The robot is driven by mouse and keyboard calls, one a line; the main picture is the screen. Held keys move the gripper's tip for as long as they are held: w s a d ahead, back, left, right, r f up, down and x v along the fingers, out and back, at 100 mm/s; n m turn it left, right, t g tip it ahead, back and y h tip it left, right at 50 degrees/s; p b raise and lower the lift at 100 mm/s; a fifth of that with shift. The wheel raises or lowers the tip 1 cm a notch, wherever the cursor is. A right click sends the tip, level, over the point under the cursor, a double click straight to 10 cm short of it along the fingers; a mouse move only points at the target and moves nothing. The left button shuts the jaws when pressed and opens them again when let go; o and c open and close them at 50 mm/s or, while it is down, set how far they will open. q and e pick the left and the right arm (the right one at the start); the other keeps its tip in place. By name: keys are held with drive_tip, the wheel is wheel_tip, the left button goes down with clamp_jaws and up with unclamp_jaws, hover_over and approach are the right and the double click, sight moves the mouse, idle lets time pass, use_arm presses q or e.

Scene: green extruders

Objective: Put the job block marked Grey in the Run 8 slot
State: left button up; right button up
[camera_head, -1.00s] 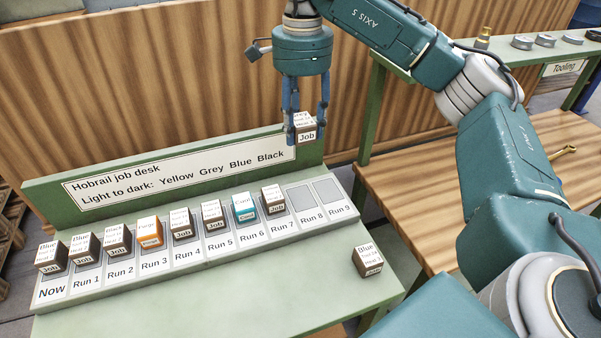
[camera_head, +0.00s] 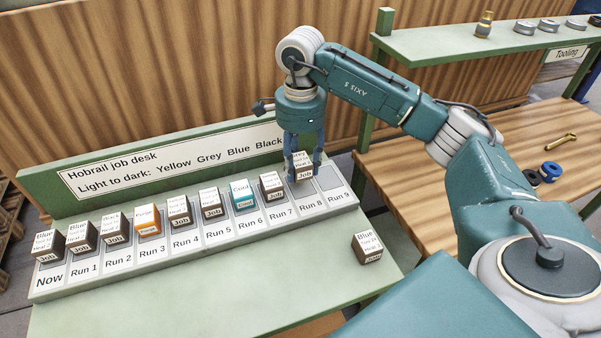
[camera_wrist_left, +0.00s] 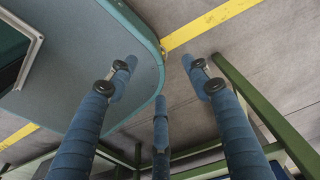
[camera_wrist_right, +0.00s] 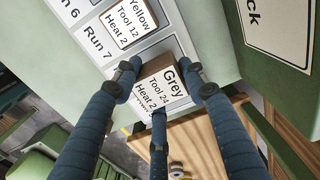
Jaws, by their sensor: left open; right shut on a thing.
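The Grey job block (camera_head: 303,168) is brown with a white top label; in the right wrist view its label (camera_wrist_right: 160,88) reads Grey, Tool 24, Heat 2. My right gripper (camera_head: 303,160) is shut on it, at the Run 8 place of the slotted rail (camera_head: 200,246). I cannot tell whether the block touches the slot floor. The Run 8 slot is hidden under the block. A block marked Yellow (camera_wrist_right: 131,24) sits in Run 7. My left gripper (camera_wrist_left: 158,75) is open and empty, away from the desk; it is out of the head view.
Slots Now through Run 7 hold blocks, including an orange one (camera_head: 147,220) and a teal one (camera_head: 242,195). Run 9 (camera_head: 329,177) is empty. A Blue block (camera_head: 368,247) lies loose on the desk at front right. The sign board (camera_head: 150,172) stands behind the rail.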

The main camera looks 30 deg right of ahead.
sight(300, 175)
wheel_tip(300, 175, down, 4)
drive_tip(key=shift+r+p, duration=0.15)
drive_tip(key=shift+p, duration=0.2)
use_arm(q)
drive_tip(key=s, duration=0.2)
drive_tip(key=s+a, duration=0.1)
drive_tip(key=shift+r, duration=0.3)
drive_tip(key=shift+w, duration=0.1)
